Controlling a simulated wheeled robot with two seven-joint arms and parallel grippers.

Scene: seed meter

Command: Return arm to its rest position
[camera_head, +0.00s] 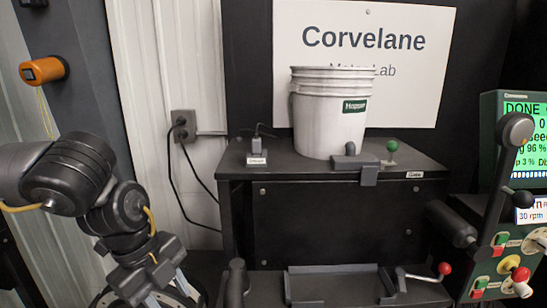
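My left arm (70,175) comes in from the left edge, bent downward. Its gripper (165,293) is low at the bottom left, in front of a round dark part that it partly hides. The fingertips run close to the bottom edge of the picture, and I cannot make out the gap between them. I see nothing clearly held in it. My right gripper is not in view.
An empty tray (335,285) and red-knobbed crank (430,275) are below. A tall black-knobbed lever (515,130) and a screen reading DONE (522,110) are at right.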

